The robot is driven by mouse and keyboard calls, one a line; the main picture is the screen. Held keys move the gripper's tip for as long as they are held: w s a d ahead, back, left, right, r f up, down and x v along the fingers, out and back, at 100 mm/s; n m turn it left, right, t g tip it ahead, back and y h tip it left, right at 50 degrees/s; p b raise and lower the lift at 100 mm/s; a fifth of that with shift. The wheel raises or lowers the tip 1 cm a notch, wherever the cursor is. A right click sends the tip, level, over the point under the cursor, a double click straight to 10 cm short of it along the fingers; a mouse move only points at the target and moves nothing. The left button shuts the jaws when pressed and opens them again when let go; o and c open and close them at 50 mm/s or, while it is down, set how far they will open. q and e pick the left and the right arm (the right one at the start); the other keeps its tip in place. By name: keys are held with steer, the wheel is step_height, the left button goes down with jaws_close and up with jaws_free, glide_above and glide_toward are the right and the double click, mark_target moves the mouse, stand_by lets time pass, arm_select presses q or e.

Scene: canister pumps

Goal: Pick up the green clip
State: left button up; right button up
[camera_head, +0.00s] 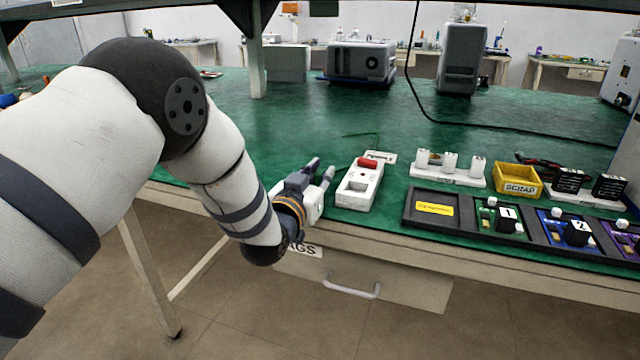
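I cannot make out the green clip for certain. A thin green lead (362,134) lies on the green bench top, behind a white block, and runs down to a small white plate (384,156). The white block (358,190) has a red piece (367,163) on its far end. My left gripper (321,172) is at the bench's front edge, just left of the white block. Its two fingers point away from me, stand apart and hold nothing that I can see. My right gripper is out of view.
A white rack with white cylinders (450,160), a yellow scrap bin (516,181) and a dark tray (412,210) with numbered compartments stand to the right. A black cable (470,121) crosses behind them. The bench top (290,125) behind my gripper is clear.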

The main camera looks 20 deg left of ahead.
arm_select(q)
jaws_close()
steer(key=shift+r, duration=0.15)
